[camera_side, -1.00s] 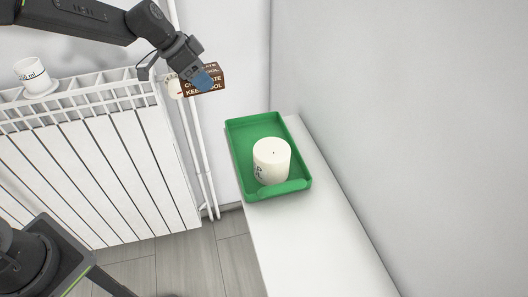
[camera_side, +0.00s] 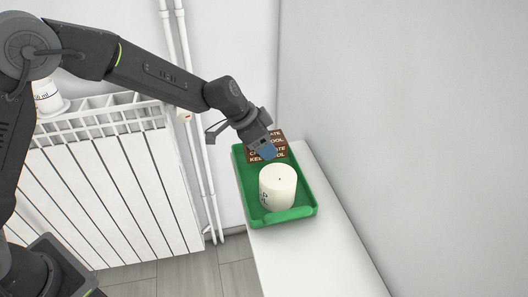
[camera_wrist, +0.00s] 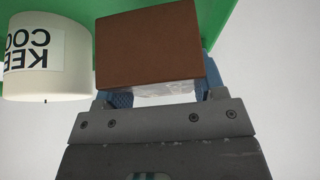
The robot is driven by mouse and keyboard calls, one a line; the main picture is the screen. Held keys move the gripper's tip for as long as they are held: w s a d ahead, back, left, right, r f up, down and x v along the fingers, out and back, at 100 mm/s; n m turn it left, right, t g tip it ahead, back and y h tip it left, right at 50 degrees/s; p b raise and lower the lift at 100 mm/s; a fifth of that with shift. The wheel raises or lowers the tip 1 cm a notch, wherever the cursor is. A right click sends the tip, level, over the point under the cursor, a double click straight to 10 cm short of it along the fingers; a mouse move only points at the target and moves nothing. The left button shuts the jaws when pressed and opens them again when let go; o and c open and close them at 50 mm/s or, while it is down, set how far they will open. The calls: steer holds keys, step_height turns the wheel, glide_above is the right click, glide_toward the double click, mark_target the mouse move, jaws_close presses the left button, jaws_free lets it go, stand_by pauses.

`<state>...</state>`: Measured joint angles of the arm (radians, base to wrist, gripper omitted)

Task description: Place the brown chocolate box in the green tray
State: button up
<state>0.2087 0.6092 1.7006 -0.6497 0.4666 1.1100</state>
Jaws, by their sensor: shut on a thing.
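The brown chocolate box (camera_side: 280,148) with pale lettering is between the fingers of my gripper (camera_side: 267,150), which is shut on it. In the side view the box appears over the back end of the green tray (camera_side: 304,212). I cannot tell whether it touches the tray floor. In the wrist view the box (camera_wrist: 150,45) fills the space between the blue fingertips, with the green tray (camera_wrist: 75,8) behind it. A white candle-like cylinder (camera_side: 278,187) stands in the front part of the tray, apart from the box in the side view.
The tray sits on a white ledge (camera_side: 325,262) against the grey wall. A white radiator (camera_side: 110,190) with pipes (camera_side: 205,170) stands to the left. A white cup (camera_side: 47,98) is on top of it, partly behind my arm. The ledge in front of the tray is clear.

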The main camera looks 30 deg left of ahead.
steer(key=shift+f, duration=1.6)
steer(key=shift+f, duration=0.1)
steer(key=o, duration=1)
steer(key=shift+s+a+r, duration=0.1)
steer(key=shift+r, duration=0.2)
steer(key=v, duration=1.1)
steer(key=shift+s+a+r, duration=0.1)
steer(key=shift+s+r, duration=0.05)
steer(key=shift+r, duration=0.05)
